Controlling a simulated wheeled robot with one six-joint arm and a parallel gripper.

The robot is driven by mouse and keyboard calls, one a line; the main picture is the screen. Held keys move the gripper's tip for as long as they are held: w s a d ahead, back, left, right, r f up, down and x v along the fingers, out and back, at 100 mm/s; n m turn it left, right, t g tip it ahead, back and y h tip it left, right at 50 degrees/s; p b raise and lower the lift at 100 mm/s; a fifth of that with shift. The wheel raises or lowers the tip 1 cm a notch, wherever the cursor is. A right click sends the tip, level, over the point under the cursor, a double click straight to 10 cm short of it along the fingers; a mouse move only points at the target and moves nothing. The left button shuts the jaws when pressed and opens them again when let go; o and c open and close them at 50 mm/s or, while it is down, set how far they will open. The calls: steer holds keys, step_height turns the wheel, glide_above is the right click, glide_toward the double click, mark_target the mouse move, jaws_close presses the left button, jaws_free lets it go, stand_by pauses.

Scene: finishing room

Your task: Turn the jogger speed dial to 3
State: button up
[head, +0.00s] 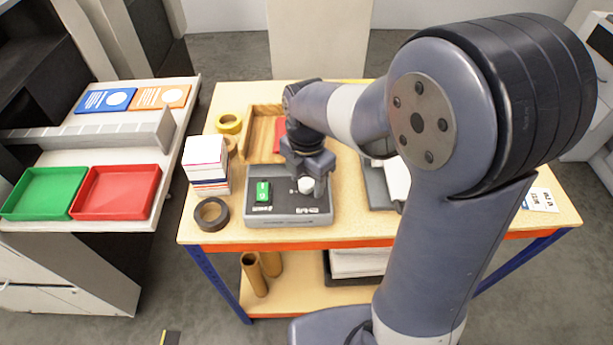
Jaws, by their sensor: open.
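The jogger control box (290,218) is a dark grey unit with a light front edge on the wooden workbench. A green switch (263,191) is on its left part. The white speed dial (306,185) is on its right part, partly hidden by my gripper. My gripper (308,188) points down over the dial with its jaws open, close around or just above it. I cannot tell whether the fingers touch the dial. The dial's pointer and numbers are too small to read.
A stack of cards (206,163), a black tape roll (211,214) and a yellow tape roll (229,122) are left of the box. A wooden tray (262,131) is behind it. Green (42,192) and red (116,191) trays sit on the left table.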

steer(key=shift+s+a, duration=0.1)
steer(key=c, duration=1)
steer(key=shift+o, duration=0.2)
